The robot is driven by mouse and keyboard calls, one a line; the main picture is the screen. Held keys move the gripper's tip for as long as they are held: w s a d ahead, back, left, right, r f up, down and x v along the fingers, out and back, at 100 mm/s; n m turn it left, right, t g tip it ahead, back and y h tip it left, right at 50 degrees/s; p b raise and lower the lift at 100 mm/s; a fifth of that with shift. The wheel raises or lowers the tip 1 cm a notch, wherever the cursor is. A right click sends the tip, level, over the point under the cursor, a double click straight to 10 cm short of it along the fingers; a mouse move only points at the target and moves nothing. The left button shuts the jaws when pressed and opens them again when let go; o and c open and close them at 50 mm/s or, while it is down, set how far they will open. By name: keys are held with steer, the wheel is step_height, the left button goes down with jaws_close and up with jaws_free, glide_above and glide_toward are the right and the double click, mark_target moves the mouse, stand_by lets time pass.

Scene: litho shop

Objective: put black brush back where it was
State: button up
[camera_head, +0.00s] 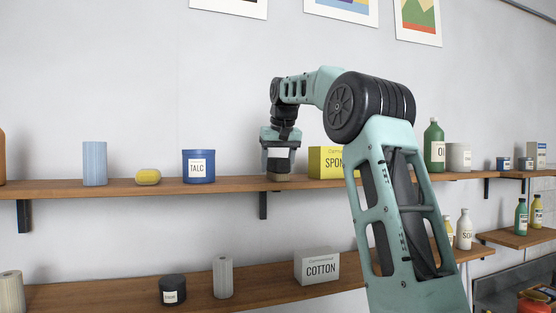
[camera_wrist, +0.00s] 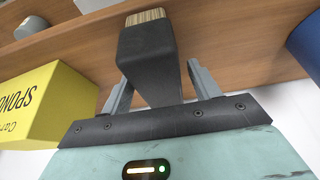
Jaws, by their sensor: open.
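The black brush (camera_wrist: 148,55) is between the two fingers of my gripper (camera_wrist: 158,75) in the wrist view, its tan bristles pointing away from my palm. The fingers are apart, with a gap on at least the right side of the brush. In the head view my gripper (camera_head: 278,150) points down over the upper shelf (camera_head: 240,186). The gripper hides much of the brush there.
The yellow sponge box (camera_head: 325,160) stands close to the right of the brush; it also shows in the wrist view (camera_wrist: 45,105). The blue talc tin (camera_head: 199,167) stands to the left, with free shelf between. A cotton box (camera_head: 317,266) is on the lower shelf.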

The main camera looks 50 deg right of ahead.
steer(key=v, duration=1.2)
steer(key=shift+a+r, duration=0.1)
steer(key=w+a+f+n, duration=0.1)
steer(key=w+a+f, duration=0.1)
steer(key=a, duration=0.4)
steer(key=w+a+f+n+y, duration=0.1)
steer(key=w+a+f+n, duration=0.1)
steer(key=a+f, duration=0.3)
steer(key=w+a+f+n+y, duration=0.1)
steer(key=w+a+f, duration=0.2)
steer(key=a, duration=0.4)
steer(key=shift+w+a+f, duration=0.15)
steer(key=shift+w+a, duration=0.2)
steer(key=shift+a, duration=0.05)
steer(key=s+a+f+n+g+y, duration=0.1)
steer(key=s+a+f+n, duration=0.25)
steer(key=a+f, duration=0.6)
steer(key=s+a+f+n+g, duration=0.15)
steer(key=s+a+f, duration=0.4)
steer(key=a, duration=0.75)
steer(key=s+a+f+n, duration=0.2)
steer(key=s+f, duration=0.7)
steer(key=s, duration=0.3)
steer(key=s+a+f+n+g, duration=0.1)
steer(key=s+a+f+n, duration=0.2)
steer(key=s+f, duration=0.6)
steer(key=s, duration=0.4)
steer(key=shift+a+f, duration=0.2)
steer(key=shift+a, duration=0.15)
